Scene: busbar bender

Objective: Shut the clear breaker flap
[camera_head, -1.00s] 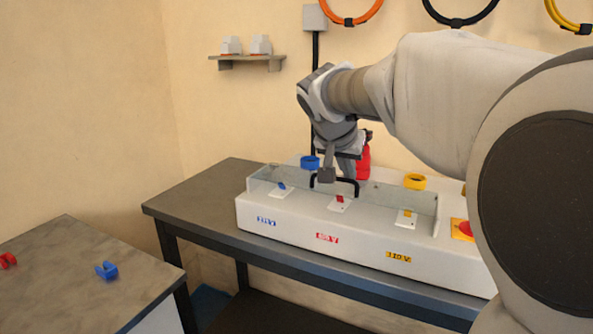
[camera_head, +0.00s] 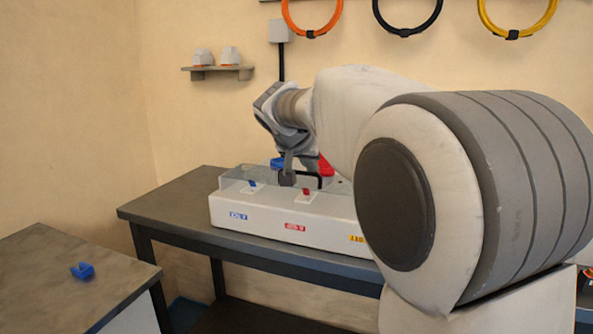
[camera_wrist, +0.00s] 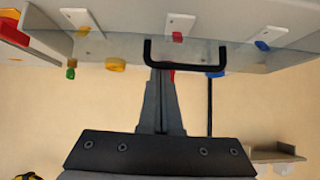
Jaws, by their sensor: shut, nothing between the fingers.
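The clear breaker flap (camera_head: 234,184) is a see-through panel on the white breaker box (camera_head: 265,216). It lies low over the blue switch (camera_head: 252,183) and red switch (camera_head: 306,191); I cannot tell if it is fully down. Its black handle (camera_head: 315,179) also shows in the wrist view (camera_wrist: 185,65). My arm hides the box's right part.
The box stands on a dark bench (camera_head: 170,205). A side table (camera_head: 60,275) at lower left holds a blue clip (camera_head: 82,271). A wall shelf (camera_head: 217,72) and hanging cable loops (camera_head: 407,20) are behind. A gap separates the tables.

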